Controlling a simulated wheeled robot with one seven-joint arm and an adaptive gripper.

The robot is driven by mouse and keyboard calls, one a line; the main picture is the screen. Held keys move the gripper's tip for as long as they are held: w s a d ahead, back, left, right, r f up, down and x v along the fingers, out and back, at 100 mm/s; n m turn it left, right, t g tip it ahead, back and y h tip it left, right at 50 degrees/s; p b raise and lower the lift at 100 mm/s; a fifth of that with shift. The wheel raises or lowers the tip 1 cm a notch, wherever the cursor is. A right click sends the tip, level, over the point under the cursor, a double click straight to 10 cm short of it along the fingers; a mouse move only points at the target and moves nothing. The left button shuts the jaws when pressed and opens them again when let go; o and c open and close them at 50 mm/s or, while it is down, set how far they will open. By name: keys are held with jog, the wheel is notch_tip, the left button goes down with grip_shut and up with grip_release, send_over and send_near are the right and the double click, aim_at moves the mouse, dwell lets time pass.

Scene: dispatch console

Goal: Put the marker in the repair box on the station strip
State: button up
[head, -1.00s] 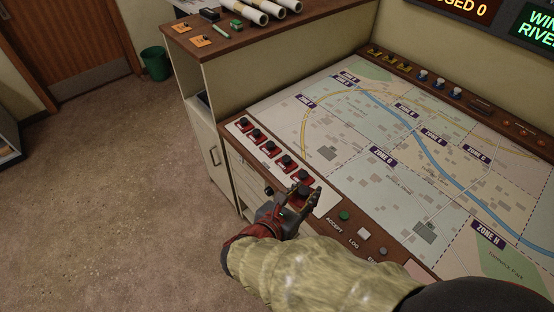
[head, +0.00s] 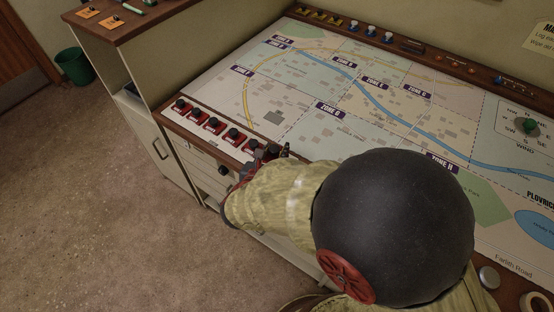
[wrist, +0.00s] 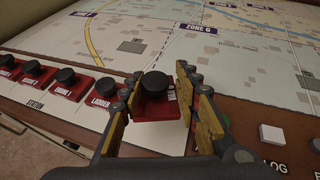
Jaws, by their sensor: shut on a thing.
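My gripper (wrist: 158,78) is shut on a red marker (wrist: 157,108) with a round black knob, at the right end of the marker row in the wrist view. The marker sits upright between the yellow-padded fingers, its label partly covered. I cannot tell whether its base touches the strip. The white station strip (wrist: 84,116) runs along the console's front edge. In the head view my gripper (head: 272,152) is at the strip's near end, partly hidden by my forearm. I cannot make out a repair box marking.
Similar red markers, including the ladder marker (wrist: 99,90), stand close on the left. A white log button (wrist: 272,134) is to the right. The zone map (head: 300,100) lies flat behind. A cabinet (head: 150,130) stands beyond the strip's far end.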

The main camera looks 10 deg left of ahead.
aim_at(277, 157)
jog(key=shift+w+d+f, duration=0.15)
jog(key=shift+w+f, duration=0.15)
jog(key=shift+f, duration=0.1)
jog(key=f+b, duration=0.1)
jog(key=f, duration=0.1)
jog(key=f+b, duration=0.1)
jog(key=shift+w+f, duration=0.2)
jog(key=shift+f, duration=0.15)
jog(key=shift+r, duration=0.1)
jog(key=o, duration=1.2)
jog(key=shift+s+r, duration=0.15)
jog(key=p+v, duration=0.4)
jog(key=v, duration=0.7)
jog(key=shift+s, duration=0.35)
